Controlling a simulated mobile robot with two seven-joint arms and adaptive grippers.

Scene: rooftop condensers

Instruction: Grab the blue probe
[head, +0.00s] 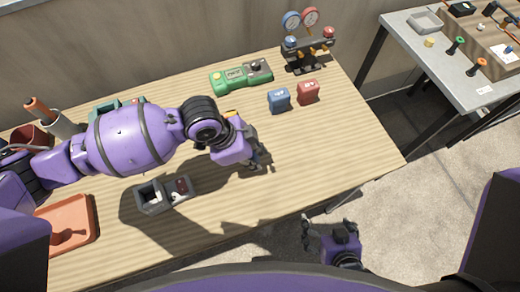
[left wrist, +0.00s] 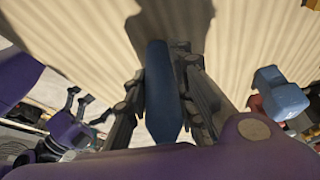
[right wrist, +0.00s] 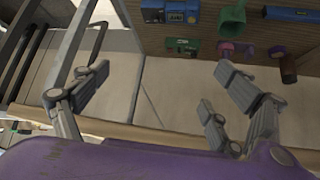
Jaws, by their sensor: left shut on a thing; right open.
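The blue probe (left wrist: 158,92) shows in the left wrist view as a long dark blue body between the fingers. My left gripper (left wrist: 163,75) is shut on it, with a finger on each side. In the head view my left gripper (head: 256,156) is over the middle right of the wooden table, and the probe cannot be made out there. My right gripper (head: 328,228) is open and empty beyond the table's front edge, above the floor. Its spread fingers also show in the right wrist view (right wrist: 152,85).
A blue block (head: 279,98) and a red block (head: 308,92) stand right of my left gripper. A green meter (head: 240,76) and gauge manifold (head: 306,45) are behind. A grey holder (head: 150,200) and orange tray (head: 82,225) are left. The table's right end is clear.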

